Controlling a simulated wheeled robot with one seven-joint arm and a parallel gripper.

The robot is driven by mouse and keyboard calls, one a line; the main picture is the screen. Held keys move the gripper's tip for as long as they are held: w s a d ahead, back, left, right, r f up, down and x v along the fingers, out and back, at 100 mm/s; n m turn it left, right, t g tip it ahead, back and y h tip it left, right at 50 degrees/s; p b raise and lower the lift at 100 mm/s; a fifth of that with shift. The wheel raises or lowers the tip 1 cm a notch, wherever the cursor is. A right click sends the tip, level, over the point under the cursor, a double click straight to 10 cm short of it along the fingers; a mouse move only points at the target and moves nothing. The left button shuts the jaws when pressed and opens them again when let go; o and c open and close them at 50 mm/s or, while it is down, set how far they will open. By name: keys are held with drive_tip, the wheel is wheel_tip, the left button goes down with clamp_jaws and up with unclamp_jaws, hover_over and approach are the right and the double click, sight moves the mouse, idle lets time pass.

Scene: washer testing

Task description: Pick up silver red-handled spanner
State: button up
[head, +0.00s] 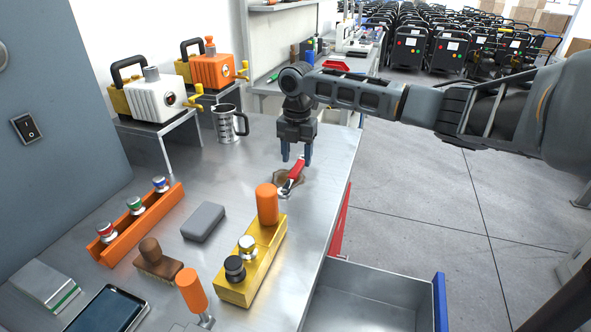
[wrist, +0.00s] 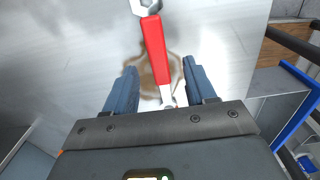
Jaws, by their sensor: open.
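The silver spanner with a red handle (head: 294,174) lies on the metal bench near its right edge, over a brown stain. In the wrist view the spanner (wrist: 155,50) runs up from between the fingers, its red handle in the middle and a silver end at the top. My gripper (head: 297,158) is open and empty, pointing down just above the spanner. In the wrist view its two blue-grey fingers (wrist: 160,85) stand on either side of the handle's lower part, apart from it.
A yellow block (head: 236,283) with an orange-handled piece and knobs stands close in front of the spanner. A metal mug (head: 226,124) is behind left. An orange rack (head: 141,224), grey block (head: 203,222) and brush (head: 157,263) lie left. An open drawer (head: 365,298) juts out at right.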

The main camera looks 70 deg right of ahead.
sight(296, 169)
drive_tip(key=shift+w+f, duration=0.1)
drive_tip(key=shift+f, duration=1.5)
clamp_jaws()
